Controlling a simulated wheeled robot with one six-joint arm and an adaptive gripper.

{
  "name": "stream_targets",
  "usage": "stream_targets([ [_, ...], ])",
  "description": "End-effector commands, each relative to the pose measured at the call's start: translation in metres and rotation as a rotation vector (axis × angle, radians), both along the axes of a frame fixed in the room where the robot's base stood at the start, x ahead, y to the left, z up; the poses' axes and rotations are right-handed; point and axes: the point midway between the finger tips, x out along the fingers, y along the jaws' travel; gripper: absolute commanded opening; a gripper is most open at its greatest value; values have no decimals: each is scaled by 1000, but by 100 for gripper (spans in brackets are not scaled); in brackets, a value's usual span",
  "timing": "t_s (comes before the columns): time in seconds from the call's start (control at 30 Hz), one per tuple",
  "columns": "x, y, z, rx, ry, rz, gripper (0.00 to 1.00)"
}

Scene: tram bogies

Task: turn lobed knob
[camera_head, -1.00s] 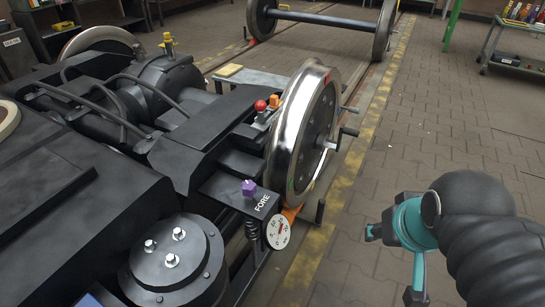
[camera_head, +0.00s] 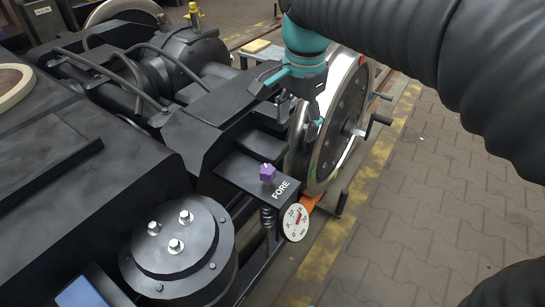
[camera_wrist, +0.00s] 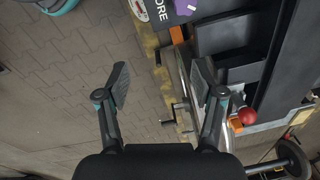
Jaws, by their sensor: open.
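A small purple knob (camera_head: 267,173) stands on the dark bracket (camera_head: 240,172) marked FORE. Its lobes are too small to make out clearly. In the wrist view the knob (camera_wrist: 186,7) shows at the top edge, partly cut off. My gripper (camera_head: 288,108) is open and empty, above and beyond the bracket beside the steel wheel, apart from the knob. In the wrist view its two fingers (camera_wrist: 160,68) are spread wide, with the wheel rim and floor behind them.
A round dial (camera_head: 296,222) hangs at the bracket's front edge. The steel wheel (camera_head: 335,135) stands close to my gripper, with a black crank (camera_head: 375,122) on its side. A red ball (camera_wrist: 248,116) lies right of my gripper in the wrist view. The paved floor (camera_head: 440,200) is clear.

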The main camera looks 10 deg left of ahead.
Motion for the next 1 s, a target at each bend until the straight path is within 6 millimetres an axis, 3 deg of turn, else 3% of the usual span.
stream_targets([
  [0.03,4,18,-7,-8,22,-22,67],
  [0.13,8,43,-11,-21,50,-74,67],
  [0.3,9,63,-16,-35,73,-123,67],
  [0.53,9,64,-39,-38,77,-132,67],
  [1.0,9,63,-124,-38,77,-130,67],
])
